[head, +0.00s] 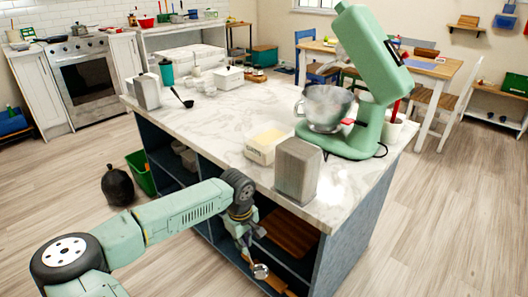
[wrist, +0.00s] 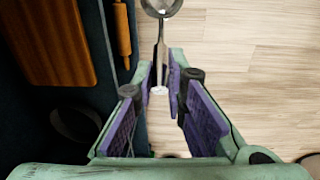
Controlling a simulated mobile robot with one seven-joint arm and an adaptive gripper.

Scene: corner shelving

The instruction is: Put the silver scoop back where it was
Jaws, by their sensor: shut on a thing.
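The silver scoop (head: 261,271) is in my gripper (head: 250,243), low beside the open shelf side of the kitchen island. In the wrist view my gripper (wrist: 161,88) has its purple-padded fingers closed around the scoop's handle (wrist: 160,60). The scoop's round head (wrist: 160,6) points away from the gripper and is cut off at the top edge. The scoop hangs over the floor, just outside the shelf, apart from it. In the head view the fingers are small and partly hidden by my wrist.
The island shelf holds a wooden board (wrist: 45,40), a rolling pin (wrist: 122,28) and a dark round bowl (wrist: 75,122). On the marble top (head: 230,122) stand a green mixer (head: 365,130), a metal box (head: 297,168) and a butter box (head: 268,142). Floor right of the scoop is clear.

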